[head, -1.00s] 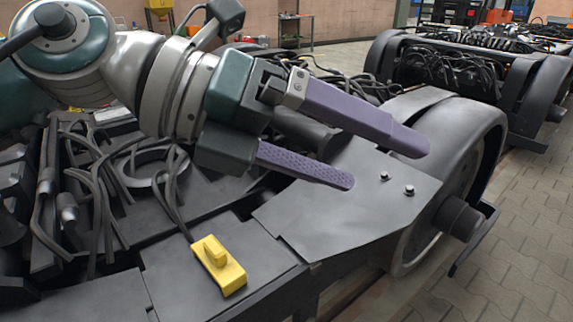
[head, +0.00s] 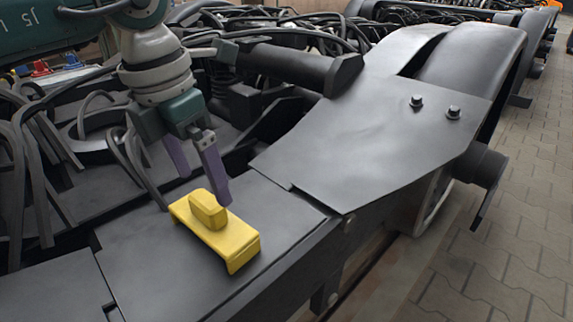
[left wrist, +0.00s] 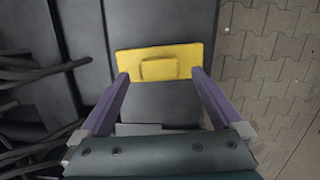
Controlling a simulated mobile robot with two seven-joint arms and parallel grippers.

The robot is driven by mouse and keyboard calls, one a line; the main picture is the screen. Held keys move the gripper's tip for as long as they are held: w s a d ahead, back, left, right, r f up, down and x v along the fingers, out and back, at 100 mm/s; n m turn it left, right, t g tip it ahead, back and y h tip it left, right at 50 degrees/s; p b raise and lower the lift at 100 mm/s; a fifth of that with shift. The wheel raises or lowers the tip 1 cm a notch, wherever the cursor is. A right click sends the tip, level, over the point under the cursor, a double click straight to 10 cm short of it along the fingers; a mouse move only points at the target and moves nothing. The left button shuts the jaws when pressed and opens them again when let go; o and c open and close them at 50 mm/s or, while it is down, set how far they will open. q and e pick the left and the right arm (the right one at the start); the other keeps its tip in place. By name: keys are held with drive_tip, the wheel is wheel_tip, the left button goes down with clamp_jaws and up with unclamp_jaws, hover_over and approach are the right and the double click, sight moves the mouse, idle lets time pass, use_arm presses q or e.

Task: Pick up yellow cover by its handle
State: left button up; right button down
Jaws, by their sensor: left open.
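The yellow cover (head: 235,243) lies on a flat dark plate of the bogie in the head view, with its raised block handle (head: 208,208) on top. My left gripper (head: 203,185) points down just behind the cover, its two purple fingers apart. In the left wrist view the cover (left wrist: 194,52) lies across the gap ahead of the fingertips (left wrist: 159,74). Its handle (left wrist: 159,69) sits between the fingertips, with space on both sides. Nothing is held. I cannot tell the fingertips' exact height above the cover. My right gripper is not in view.
A dark sloping plate with two bolts (head: 416,102) stands to the right of the cover. Bent dark cables (head: 75,135) and a thick cylinder (head: 290,65) are close to my arm. The dark plate (head: 150,262) around the cover is clear. Paved floor (head: 490,260) is at the right.

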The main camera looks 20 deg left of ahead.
sight(205, 199)
use_arm(q)
wheel_tip(205, 199, down, 5)
drive_tip(key=b, duration=0.2)
drive_tip(key=shift+w+f+b, duration=0.1)
drive_tip(key=shift+b, duration=0.3)
drive_tip(key=c, duration=1.3)
drive_tip(key=shift+c, duration=0.6)
drive_tip(key=shift+r, duration=0.2)
